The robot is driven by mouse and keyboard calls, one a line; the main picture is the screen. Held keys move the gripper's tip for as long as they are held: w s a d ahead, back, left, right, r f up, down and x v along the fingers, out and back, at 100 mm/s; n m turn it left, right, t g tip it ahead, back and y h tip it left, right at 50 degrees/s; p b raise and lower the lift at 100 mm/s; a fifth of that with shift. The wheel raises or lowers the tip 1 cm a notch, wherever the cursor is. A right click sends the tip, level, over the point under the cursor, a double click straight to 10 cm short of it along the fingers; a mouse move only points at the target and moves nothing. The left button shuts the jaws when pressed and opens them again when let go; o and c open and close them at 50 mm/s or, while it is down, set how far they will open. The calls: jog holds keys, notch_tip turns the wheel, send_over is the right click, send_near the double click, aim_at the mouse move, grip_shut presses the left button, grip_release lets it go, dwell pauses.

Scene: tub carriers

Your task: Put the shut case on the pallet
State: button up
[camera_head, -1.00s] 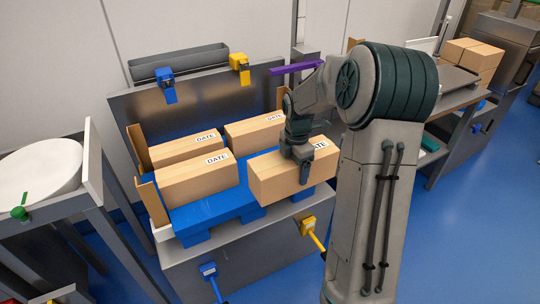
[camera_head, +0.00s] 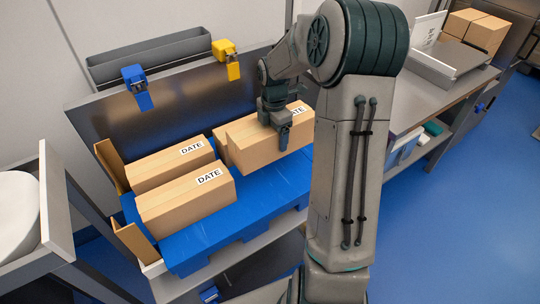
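The case (camera_head: 262,148) is a shut brown carton with a DATE label on top. My gripper (camera_head: 277,122) straddles it from above and is shut on it; one finger shows on its near face, the other is hidden. The blue pallet (camera_head: 255,207) lies below and in front of the case, its front right part bare. The case appears raised over the pallet's right side, though the gap under it is hard to judge. Two more cartons stand on the pallet's left: a rear one (camera_head: 165,168) and a front one (camera_head: 180,212).
Cardboard edge pieces (camera_head: 110,165) stand at the pallet's left. A dark panel rises behind, with a blue clamp (camera_head: 138,88), a yellow clamp (camera_head: 227,60) and a grey trough (camera_head: 150,60). A bench with a scale (camera_head: 445,62) and cartons (camera_head: 486,31) is at right.

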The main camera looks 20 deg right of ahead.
notch_tip(320, 180, down, 10)
jog(key=b, duration=0.2)
jog(key=shift+r+b, duration=0.15)
jog(key=shift+b, duration=0.2)
